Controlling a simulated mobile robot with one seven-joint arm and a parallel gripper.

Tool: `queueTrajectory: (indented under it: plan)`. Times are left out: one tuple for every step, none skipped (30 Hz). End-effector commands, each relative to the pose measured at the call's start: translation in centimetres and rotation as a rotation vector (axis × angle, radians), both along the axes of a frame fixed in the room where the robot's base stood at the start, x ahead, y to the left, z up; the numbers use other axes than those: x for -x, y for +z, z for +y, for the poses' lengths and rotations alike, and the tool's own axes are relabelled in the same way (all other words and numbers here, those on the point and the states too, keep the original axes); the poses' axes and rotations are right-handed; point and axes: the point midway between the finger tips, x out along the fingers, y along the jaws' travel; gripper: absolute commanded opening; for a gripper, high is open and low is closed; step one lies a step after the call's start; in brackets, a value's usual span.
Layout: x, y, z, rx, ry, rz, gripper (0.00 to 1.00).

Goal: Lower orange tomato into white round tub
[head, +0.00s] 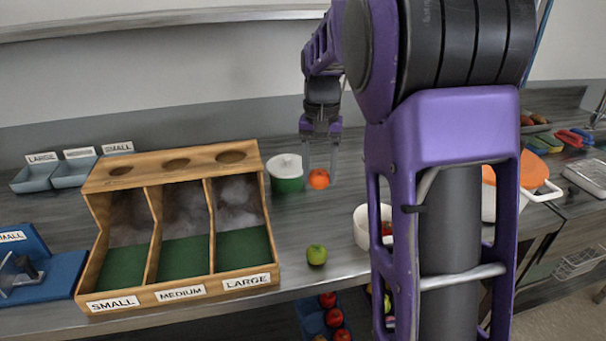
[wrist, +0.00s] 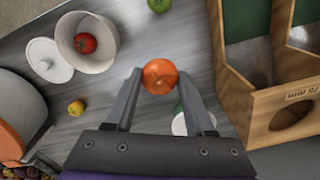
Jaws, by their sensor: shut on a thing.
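My gripper (head: 320,165) is shut on the orange tomato (head: 318,179), holding it above the counter. In the wrist view the orange tomato (wrist: 160,76) sits between the two fingertips (wrist: 160,84). The white round tub (head: 361,230) stands to the right and nearer in the head view, partly hidden by my arm. In the wrist view the tub (wrist: 110,52) is open, to the upper left of the tomato and apart from it. A red tomato (wrist: 85,43) lies inside the tub.
A white lid (wrist: 48,64) lies beside the tub. A green apple-like fruit (head: 316,254) and a small yellow-orange fruit (wrist: 76,108) rest on the counter. A green pot with a white lid (head: 286,178) and the wooden sorting box (head: 250,281) stand left.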

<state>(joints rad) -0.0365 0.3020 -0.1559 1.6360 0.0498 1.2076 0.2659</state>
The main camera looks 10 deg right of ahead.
Motion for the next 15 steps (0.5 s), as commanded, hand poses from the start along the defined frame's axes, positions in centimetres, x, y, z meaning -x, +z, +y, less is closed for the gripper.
queueTrajectory:
  plan:
    - [0.5,0.8,-1.0,0.000,-0.005,-0.001,0.01]
    - [0.8,1.0,-1.4,0.000,-0.004,-0.001,0.01]
    - [1.2,1.0,-2.1,0.000,-0.005,0.000,0.01]
    - [1.5,1.1,-2.6,0.000,-0.006,-0.001,0.01]
    - [1.8,1.2,-3.1,0.000,-0.005,-0.001,0.01]
    - [2.2,0.9,-3.8,0.000,-0.006,0.000,0.01]
    - [2.5,0.8,-4.4,0.000,-0.005,0.000,0.01]
    - [2.8,0.7,-4.9,0.000,-0.006,-0.001,0.01]
    - [3.2,0.3,-5.5,0.000,-0.005,0.000,0.01]
    - [3.5,0.1,-6.0,0.000,-0.005,0.000,0.01]
    - [3.8,-0.1,-6.5,0.000,-0.005,-0.001,0.01]
    - [4.1,-0.4,-7.0,0.000,-0.004,0.000,0.01]
    - [4.3,-0.8,-7.4,0.000,-0.004,0.001,0.01]
    - [4.5,-1.1,-7.8,0.000,-0.004,0.001,0.01]
    - [4.8,-1.3,-8.3,0.000,-0.004,0.001,0.01]
